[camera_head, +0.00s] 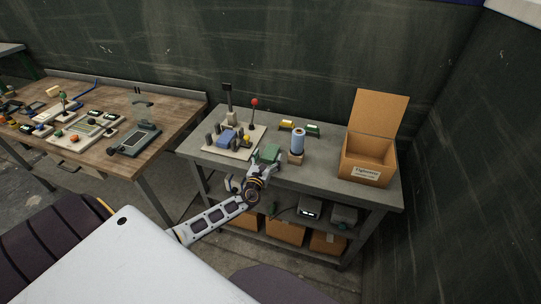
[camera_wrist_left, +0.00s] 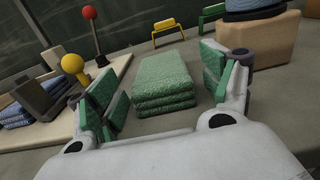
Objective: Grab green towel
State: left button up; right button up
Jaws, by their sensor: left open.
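The green towel (camera_wrist_left: 163,82) lies folded in a stack on the grey table, between the open fingers of my left gripper (camera_wrist_left: 160,92) in the left wrist view. Visible gaps separate it from the finger pads at both sides. In the head view the towel (camera_head: 268,153) sits near the table's front edge, and my left gripper (camera_head: 262,168) is right in front of it, partly covering it. My right gripper is not in view.
A pale board with a blue folded cloth (camera_head: 228,138), a yellow ball and a red-topped lever (camera_head: 254,102) stands left of the towel. A blue roll (camera_head: 297,140) on a wooden block stands right. An open cardboard box (camera_head: 367,160) is at the table's right end.

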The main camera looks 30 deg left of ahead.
aim_at(268, 157)
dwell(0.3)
pick_arm(q)
jog(key=shift+c, duration=0.3)
jog(key=c, duration=1)
jog(key=shift+c, duration=0.2)
jog(key=shift+r, duration=0.85)
jog(key=shift+r+p, duration=1.45)
jog(key=shift+r, duration=2.7)
